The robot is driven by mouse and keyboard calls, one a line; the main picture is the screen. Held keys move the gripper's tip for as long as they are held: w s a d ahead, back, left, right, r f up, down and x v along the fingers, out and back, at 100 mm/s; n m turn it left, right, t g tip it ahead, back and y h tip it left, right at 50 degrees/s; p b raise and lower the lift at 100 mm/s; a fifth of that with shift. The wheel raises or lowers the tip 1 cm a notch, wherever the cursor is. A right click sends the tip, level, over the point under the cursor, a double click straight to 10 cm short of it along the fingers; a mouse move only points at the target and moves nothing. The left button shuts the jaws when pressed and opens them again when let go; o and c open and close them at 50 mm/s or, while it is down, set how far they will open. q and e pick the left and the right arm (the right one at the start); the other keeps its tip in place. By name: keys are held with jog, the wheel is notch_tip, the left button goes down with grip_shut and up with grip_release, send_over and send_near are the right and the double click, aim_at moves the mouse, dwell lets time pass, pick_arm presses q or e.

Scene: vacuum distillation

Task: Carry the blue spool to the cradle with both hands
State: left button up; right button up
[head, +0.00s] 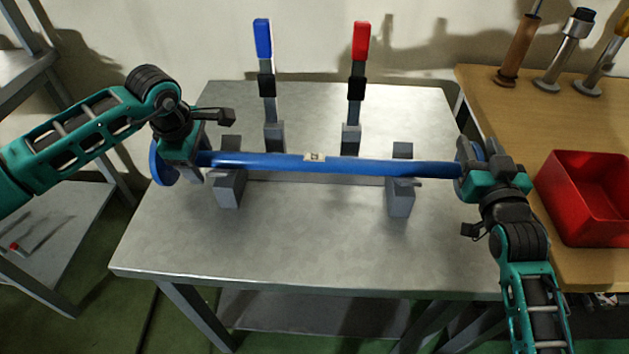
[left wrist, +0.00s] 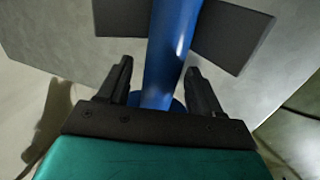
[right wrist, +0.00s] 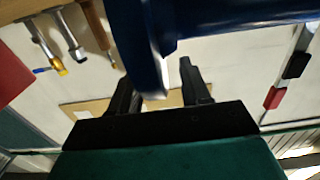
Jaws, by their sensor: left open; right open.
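The blue spool (head: 270,162) lies level across the metal table, its shaft over the two grey blocks of the cradle (head: 229,190) (head: 401,198). Whether the shaft touches the blocks is hard to tell. My left gripper (head: 196,158) is open at the spool's left end, just inside the left flange (head: 160,163). In the left wrist view the shaft (left wrist: 170,50) runs between its spread fingers. My right gripper (head: 474,168) is open at the right end. In the right wrist view the right flange (right wrist: 142,45) reaches between its fingers, with no clear grip.
Two upright clamps, one with a blue handle (head: 263,39) and one with a red handle (head: 361,42), stand behind the shaft. A wooden table at right holds a red bin (head: 590,195) and several tools. The metal table's front (head: 300,250) is clear.

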pick_arm(q)
jog(key=shift+r, duration=0.1)
pick_arm(e)
jog(key=shift+s, duration=0.55)
pick_arm(q)
jog(key=v, duration=1.1)
jog(key=shift+r, duration=0.4)
pick_arm(e)
jog(key=s, duration=1.1)
pick_arm(q)
jog(key=shift+s, duration=0.25)
pick_arm(e)
jog(key=shift+s, duration=0.1)
